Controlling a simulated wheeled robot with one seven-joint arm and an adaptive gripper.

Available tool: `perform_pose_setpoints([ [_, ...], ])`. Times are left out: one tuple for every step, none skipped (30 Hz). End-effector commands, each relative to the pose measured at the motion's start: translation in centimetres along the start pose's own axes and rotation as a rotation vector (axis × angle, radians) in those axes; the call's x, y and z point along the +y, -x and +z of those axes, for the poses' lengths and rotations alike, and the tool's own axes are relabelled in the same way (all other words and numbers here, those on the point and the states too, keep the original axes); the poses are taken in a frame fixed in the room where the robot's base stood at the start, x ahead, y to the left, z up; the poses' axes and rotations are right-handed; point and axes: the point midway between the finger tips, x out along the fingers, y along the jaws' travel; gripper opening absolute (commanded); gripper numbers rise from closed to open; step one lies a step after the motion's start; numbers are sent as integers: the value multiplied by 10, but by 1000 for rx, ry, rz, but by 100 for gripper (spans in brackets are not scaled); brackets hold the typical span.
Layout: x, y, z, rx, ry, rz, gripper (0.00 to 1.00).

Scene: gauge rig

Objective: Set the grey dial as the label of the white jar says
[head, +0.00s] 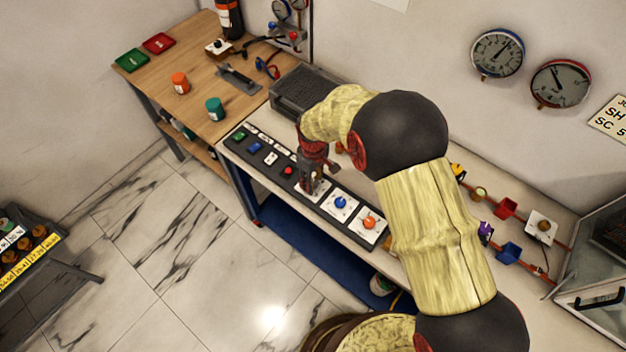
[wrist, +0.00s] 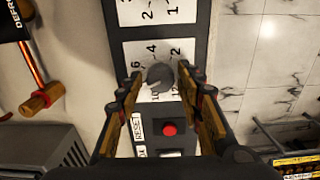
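The grey dial (wrist: 160,77) sits on a white plate (wrist: 133,50) marked with numbers, among them 2, 4, 6, 10 and 12. My gripper (wrist: 160,71) is open, with one finger on each side of the dial; I cannot tell whether they touch it. Its pointer direction is not clear. In the head view my gripper (head: 312,187) is over the panel and hides most of this dial. A whitish jar (head: 381,285) with green on it stands low beside the bench, partly hidden by my arm; it may be the white jar. No label on it is readable.
The black panel (head: 258,163) also carries a blue dial (head: 341,202), an orange dial (head: 369,222) and a red button (wrist: 169,129) near a RESET label. Orange (head: 180,84) and teal (head: 215,108) jars stand on the wooden table. Two gauges (head: 497,54) hang on the wall.

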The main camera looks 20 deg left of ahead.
Motion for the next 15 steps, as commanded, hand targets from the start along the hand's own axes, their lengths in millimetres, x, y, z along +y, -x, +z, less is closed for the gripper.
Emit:
perform_pose_setpoints([
  [0, 0, 0, -1, 0, 0, 42],
  [0, 0, 0, -1, 0, 0, 43],
  [0, 0, 0, -1, 0, -1, 45],
  [0, 0, 0, -1, 0, -1, 45],
  [0, 0, 1, -1, 0, -1, 45],
  [0, 0, 1, -2, 0, -1, 45],
  [0, -1, 1, -2, 0, -1, 45],
  [0, -1, 1, -2, 0, -1, 45],
  [0, -1, 1, -2, 0, -1, 45],
  [0, -1, 1, -2, 0, -1, 45],
  [0, 0, 1, -2, 0, -1, 45],
  [0, 1, 1, -2, 0, -1, 45],
  [0, 2, 1, -1, 0, -1, 45],
  [0, 4, 0, -1, 0, -1, 45],
  [0, 8, 0, 0, 0, 0, 45],
])
